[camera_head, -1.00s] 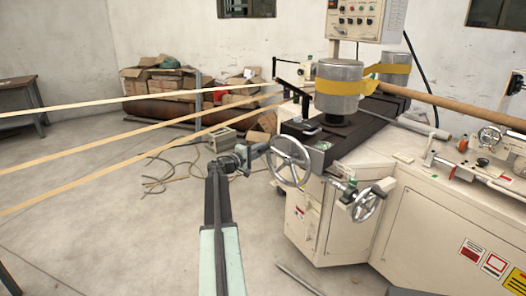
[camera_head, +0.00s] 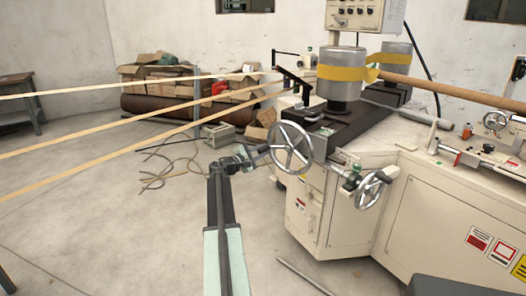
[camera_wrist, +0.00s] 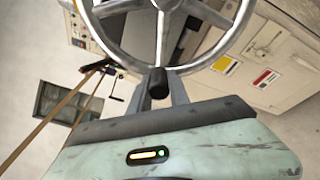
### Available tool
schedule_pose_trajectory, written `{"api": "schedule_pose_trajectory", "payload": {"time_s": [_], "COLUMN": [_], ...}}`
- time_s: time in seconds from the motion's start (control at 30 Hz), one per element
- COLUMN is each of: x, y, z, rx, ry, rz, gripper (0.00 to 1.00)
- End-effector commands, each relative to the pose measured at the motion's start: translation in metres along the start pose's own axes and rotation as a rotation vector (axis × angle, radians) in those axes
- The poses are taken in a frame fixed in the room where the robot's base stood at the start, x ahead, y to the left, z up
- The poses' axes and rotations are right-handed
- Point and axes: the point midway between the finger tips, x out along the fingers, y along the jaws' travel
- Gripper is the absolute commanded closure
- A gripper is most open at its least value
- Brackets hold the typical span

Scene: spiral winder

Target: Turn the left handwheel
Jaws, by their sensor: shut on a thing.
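The left handwheel (camera_head: 292,148) is a silver spoked wheel on the left end of the cream winding machine. Its rim and spokes also fill the top of the wrist view (camera_wrist: 162,38). My gripper (camera_head: 262,151) is at the wheel's left side. In the wrist view, my gripper's two fingers (camera_wrist: 158,88) are shut on a short dark handle (camera_wrist: 158,80) at the wheel's rim. The fingers partly hide the handle.
A second, smaller handwheel (camera_head: 370,188) stands to the right and lower on the machine (camera_head: 335,215). Tan strips (camera_head: 130,121) run from the left towards the silver drum (camera_head: 341,72). Cables (camera_head: 172,174) lie on the floor. The floor at left is mostly clear.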

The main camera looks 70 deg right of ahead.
Motion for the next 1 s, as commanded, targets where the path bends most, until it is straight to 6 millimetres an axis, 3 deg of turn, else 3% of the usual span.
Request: {"api": "schedule_pose_trajectory", "payload": {"time_s": [0.43,0.47,0.5,0.53,0.87,1.0], "x": [-0.002,-0.002,-0.002,-0.003,-0.007,-0.020], "y": [0.001,0.001,0.001,0.001,0.003,0.002], "z": [-0.001,-0.001,-0.002,-0.002,-0.004,-0.004], "rx": [-0.009,-0.009,-0.009,-0.009,-0.008,-0.008], "ry": [-0.003,-0.003,-0.003,-0.002,0.004,0.004], "rz": [0.001,0.001,0.001,0.002,0.004,0.005], "gripper": [1.00,0.69,0.58,0.56,0.56,0.56]}}
